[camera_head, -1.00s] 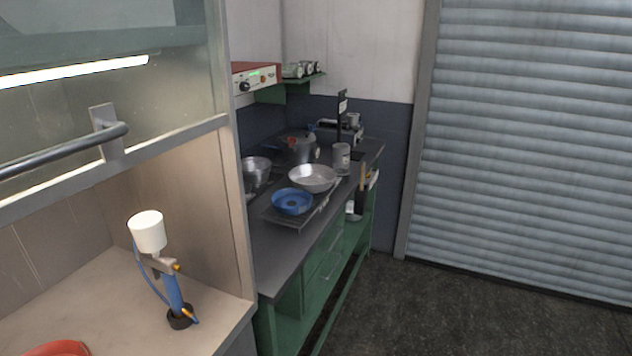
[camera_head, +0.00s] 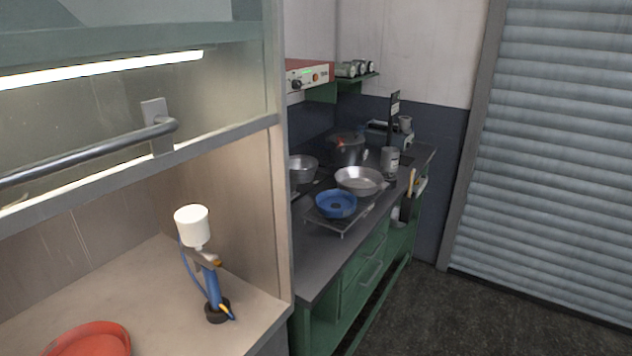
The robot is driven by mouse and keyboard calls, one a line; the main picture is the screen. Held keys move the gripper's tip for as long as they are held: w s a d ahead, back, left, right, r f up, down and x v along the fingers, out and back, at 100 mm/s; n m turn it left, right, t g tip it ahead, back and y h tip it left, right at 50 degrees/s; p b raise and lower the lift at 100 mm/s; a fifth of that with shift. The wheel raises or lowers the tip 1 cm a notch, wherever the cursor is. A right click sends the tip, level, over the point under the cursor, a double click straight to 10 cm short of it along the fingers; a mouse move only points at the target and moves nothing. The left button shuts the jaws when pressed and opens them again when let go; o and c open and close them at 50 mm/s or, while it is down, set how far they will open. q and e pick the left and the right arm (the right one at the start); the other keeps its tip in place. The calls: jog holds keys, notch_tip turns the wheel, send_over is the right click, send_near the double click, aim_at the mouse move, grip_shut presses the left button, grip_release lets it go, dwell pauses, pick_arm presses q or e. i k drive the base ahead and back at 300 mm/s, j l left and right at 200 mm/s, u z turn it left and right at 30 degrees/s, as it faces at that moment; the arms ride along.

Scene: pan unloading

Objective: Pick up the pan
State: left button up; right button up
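A silver pan (camera_head: 359,180) sits at the back of a dark metal rack (camera_head: 343,222) on the dark counter, right of the middle of the head view. A blue round pan or dish (camera_head: 336,203) sits on the same rack, just in front of it. A red round pan or dish (camera_head: 92,341) lies at the bottom left in the booth, partly cut off by the frame edge. I cannot tell which of these the task means. Neither of my grippers shows.
A spray gun with a white cup (camera_head: 193,226) stands in the booth on the left, below a metal bar (camera_head: 90,153). Pots (camera_head: 347,148) and a metal can (camera_head: 390,160) stand on the counter. Dark floor (camera_head: 430,310) is clear before the shutter (camera_head: 560,150).

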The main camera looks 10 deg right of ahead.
aim_at(358, 180)
jog(key=i+l+u, duration=0.15)
jog(key=l, duration=0.2)
jog(key=i+l+u, duration=0.2)
jog(key=l, duration=0.15)
jog(key=i+l+u, duration=0.15)
jog(key=l, duration=0.2)
jog(key=l+u, duration=0.15)
jog(key=l, duration=0.25)
jog(key=i+l+u, duration=0.2)
jog(key=l, duration=0.2)
jog(key=k+j, duration=0.05)
jog(key=k, duration=0.05)
